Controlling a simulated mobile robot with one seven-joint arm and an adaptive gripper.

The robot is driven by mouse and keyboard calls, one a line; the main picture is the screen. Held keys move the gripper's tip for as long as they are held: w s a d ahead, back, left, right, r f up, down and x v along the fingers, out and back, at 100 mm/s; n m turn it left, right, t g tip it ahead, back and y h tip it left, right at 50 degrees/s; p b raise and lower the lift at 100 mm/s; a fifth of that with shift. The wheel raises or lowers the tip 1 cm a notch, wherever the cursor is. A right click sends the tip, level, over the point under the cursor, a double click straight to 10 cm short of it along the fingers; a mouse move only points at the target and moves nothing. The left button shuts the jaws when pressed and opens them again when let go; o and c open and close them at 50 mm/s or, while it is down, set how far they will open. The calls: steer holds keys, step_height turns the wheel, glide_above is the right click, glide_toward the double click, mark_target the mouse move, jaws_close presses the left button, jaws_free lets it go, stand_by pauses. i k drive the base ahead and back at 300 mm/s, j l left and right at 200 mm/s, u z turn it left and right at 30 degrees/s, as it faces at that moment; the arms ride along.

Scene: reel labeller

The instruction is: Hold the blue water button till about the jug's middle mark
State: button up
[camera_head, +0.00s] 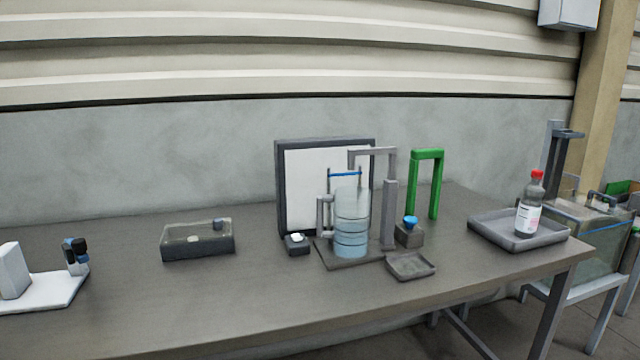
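The jug (352,212) is a clear upright cylinder with a grey handle on its left and several dark rings around it. It stands on a dark base plate under the grey spout (373,151). Its lower part looks blue; the exact water level is hard to tell from here. The blue water button (410,222) sits on a small grey box (409,237) just right of the spout's post. Nothing is seen touching it. A blue bar (345,174) spans two thin posts behind the jug. My gripper is not in view.
A white panel (305,185) stands behind the jug. A white button (297,238) on a dark box is left of it, a green arch (427,155) right. A small tray (411,266) lies in front. A red-capped bottle (529,206) stands in a grey tray (490,232).

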mark_target(409, 221)
steer(key=i+l+z, duration=0.65)
steer(key=i+l, duration=0.3)
steer(key=i, duration=0.05)
